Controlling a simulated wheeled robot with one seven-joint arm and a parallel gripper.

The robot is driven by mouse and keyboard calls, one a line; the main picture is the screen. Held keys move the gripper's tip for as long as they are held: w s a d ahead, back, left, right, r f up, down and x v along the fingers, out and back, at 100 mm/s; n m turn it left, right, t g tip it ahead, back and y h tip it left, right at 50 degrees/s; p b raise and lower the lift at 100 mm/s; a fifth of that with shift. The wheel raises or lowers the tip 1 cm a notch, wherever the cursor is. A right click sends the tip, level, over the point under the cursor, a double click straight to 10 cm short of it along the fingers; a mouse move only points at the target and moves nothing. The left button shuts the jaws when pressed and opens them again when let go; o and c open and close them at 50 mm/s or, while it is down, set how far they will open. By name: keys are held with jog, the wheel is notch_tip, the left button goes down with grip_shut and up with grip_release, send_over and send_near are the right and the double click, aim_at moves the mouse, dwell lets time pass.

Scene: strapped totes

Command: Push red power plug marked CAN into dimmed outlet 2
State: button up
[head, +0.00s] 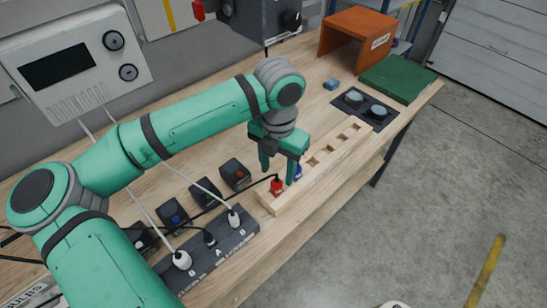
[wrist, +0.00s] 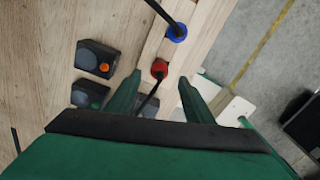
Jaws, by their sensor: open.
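The red plug (head: 277,186) stands upright in the near end of a light wooden rack (head: 325,180), its black cord running off left. No CAN marking is legible. In the wrist view the red plug (wrist: 159,68) lies between and just beyond the fingertips. My gripper (head: 278,175) is open, pointing down over the plug, one finger on each side; contact cannot be told. My open gripper also shows in the wrist view (wrist: 159,80). A dark outlet strip (head: 222,248) with white and black plugs lies front left; I cannot tell which outlet is 2 or dimmed.
A blue plug (head: 298,172) stands in the rack beside the red one and also shows in the wrist view (wrist: 176,32). Small black boxes with coloured buttons (head: 236,174) line the bench. An orange stand (head: 345,40) and green mat (head: 397,78) are farther back. Cords cross the bench.

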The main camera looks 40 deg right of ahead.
aim_at(277, 180)
notch_tip(277, 180, down, 7)
jog(key=shift+r, duration=0.15)
dwell(0.4)
grip_shut()
jog(key=shift+r, duration=2.55)
jog(key=shift+w, duration=0.15)
